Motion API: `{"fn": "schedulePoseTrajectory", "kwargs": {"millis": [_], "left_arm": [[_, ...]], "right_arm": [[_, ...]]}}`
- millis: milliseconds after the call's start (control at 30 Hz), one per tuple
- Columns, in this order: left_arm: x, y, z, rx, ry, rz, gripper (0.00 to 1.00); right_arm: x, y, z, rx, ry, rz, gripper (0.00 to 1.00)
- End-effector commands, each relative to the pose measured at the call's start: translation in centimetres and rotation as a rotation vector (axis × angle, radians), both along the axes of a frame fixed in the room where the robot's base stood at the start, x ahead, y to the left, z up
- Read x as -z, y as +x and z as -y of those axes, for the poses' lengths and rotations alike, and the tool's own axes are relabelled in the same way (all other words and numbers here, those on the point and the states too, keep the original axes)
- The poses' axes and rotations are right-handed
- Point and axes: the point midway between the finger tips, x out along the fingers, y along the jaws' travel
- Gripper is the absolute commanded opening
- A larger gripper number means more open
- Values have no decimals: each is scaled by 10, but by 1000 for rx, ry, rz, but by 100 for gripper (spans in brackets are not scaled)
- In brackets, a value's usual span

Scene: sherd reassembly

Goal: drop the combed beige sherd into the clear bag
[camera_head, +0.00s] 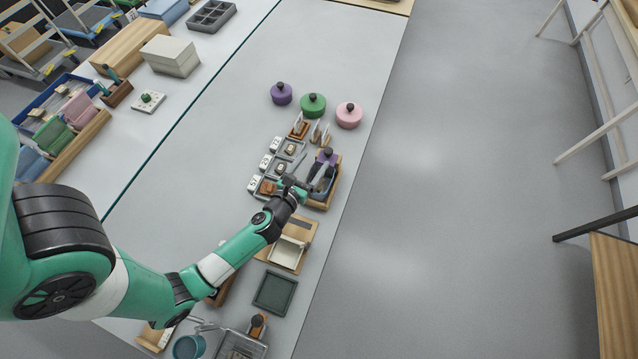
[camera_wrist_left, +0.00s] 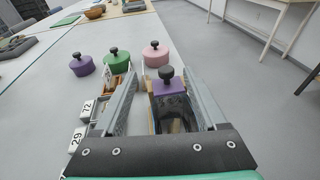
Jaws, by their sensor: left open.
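An orange-brown piece (camera_head: 267,187) lies in the nearest tray, partly beside my gripper. I cannot make out the clear bag for certain. My right gripper is out of view.
Purple (camera_head: 281,93), green (camera_head: 313,105) and pink (camera_head: 348,114) lidded pots stand beyond the trays. White number tags (camera_head: 264,161) stand left of the trays. A wooden tray (camera_head: 333,184) is at right. A dark green tray (camera_head: 275,292) lies nearer.

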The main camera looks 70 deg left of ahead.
Motion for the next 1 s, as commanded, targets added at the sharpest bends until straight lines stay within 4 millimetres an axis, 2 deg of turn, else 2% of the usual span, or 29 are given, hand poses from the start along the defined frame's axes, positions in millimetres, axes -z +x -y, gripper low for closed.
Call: {"fn": "schedulePoseTrajectory", "kwargs": {"millis": [233,400,567,1000], "left_arm": [[-10,-45,40,9,1,-4,74],[-16,-66,57,7,0,-3,74],[-20,-74,61,2,1,0,74],[-20,-74,61,1,0,1,74]], "right_arm": [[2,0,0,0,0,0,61],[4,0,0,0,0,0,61],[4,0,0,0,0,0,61],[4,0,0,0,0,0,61]]}}
